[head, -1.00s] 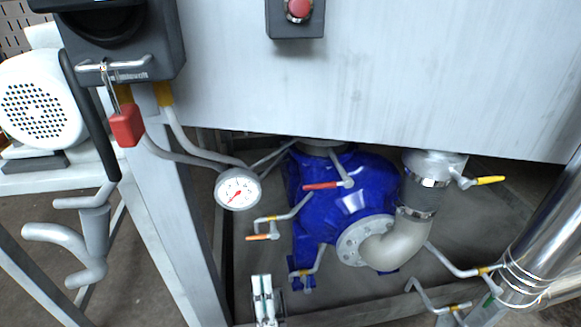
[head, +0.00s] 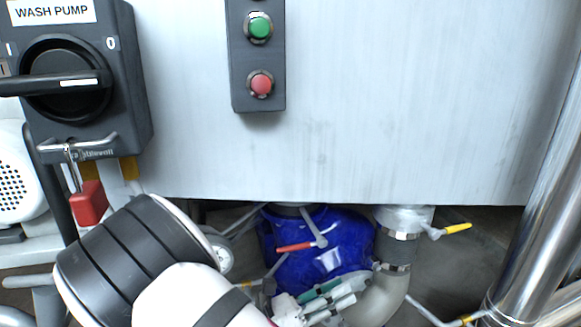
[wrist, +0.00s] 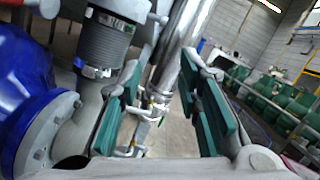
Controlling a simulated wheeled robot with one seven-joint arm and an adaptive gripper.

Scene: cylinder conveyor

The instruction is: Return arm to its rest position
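My gripper (head: 322,300) shows at the bottom of the head view, with my dark-banded arm coming in from the lower left. In the wrist view my gripper (wrist: 170,112) has its two green-padded fingers well apart, with nothing between them. It is in front of the blue pump housing (head: 318,248) and left of or over the grey pipe elbow (head: 385,298). The exact gap to them cannot be told. The blue housing (wrist: 22,85) and a ribbed hose (wrist: 103,45) are at the left of the wrist view.
A large steel panel (head: 370,100) stands above the pump, with a green and red button box (head: 258,60). A wash pump switch (head: 70,82) with a red padlock (head: 88,204) is at left. A shiny vertical pipe (head: 535,190) stands at right. Yellow-handled (head: 457,227) and red-handled (head: 295,247) valves stick out.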

